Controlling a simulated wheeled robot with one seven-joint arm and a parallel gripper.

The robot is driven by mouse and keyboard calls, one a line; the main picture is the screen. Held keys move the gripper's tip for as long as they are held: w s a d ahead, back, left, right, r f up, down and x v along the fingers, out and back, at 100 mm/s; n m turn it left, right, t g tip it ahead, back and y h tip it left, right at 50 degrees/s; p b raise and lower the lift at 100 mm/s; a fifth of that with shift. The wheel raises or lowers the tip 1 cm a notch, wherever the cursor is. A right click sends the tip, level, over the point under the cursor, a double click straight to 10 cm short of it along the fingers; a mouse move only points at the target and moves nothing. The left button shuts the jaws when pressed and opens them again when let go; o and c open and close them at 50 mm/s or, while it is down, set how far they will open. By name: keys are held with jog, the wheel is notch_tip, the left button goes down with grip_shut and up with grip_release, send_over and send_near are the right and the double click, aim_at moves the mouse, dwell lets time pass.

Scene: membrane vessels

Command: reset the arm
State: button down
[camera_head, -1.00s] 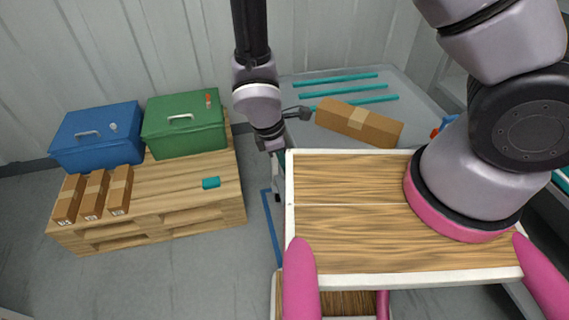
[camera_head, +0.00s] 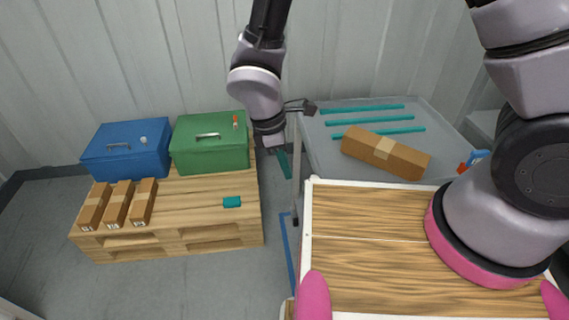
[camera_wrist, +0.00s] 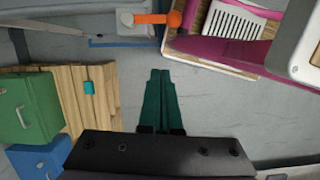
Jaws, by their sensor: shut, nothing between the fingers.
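My gripper (camera_head: 284,163) hangs from the arm in the upper middle of the head view, between the pallet and the grey table. Its two dark green fingers are together with nothing between them. In the wrist view the fingers (camera_wrist: 158,100) lie side by side over bare grey floor. The gripper touches nothing that I can see.
A wooden pallet (camera_head: 190,200) bears a blue box (camera_head: 126,150), a green box (camera_head: 209,143), several cartons (camera_head: 116,203) and a small teal block (camera_head: 231,202). A grey table (camera_head: 330,160) with a carton (camera_head: 385,152) and teal strips (camera_head: 370,120) stands right of my gripper.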

jog(key=shift+a+r, duration=0.1)
jog(key=shift+r, duration=0.5)
jog(key=w+d+r+m+y, duration=0.1)
jog(key=w+d+r+m, duration=0.3)
jog(key=r, duration=0.3)
jog(key=w+d+r+m+t+y, duration=0.1)
jog(key=w+d+r+m, duration=0.3)
jog(key=r, duration=0.3)
jog(key=w+d+r+m+y, duration=0.1)
jog(key=w+d+r+m, duration=0.25)
jog(key=d+r, duration=0.2)
jog(key=s+d+r+m+t+y, duration=0.1)
jog(key=s+d+r+m+t, duration=0.1)
jog(key=d+r+m, duration=0.4)
jog(key=s+d+r+m+t, duration=0.3)
jog(key=d+r+m, duration=0.3)
jog(key=d+r, duration=0.4)
jog(key=shift+s+r+t+y, duration=0.3)
jog(key=shift+r+t+y, duration=0.1)
jog(key=shift+r, duration=0.3)
jog(key=shift+m, duration=0.25)
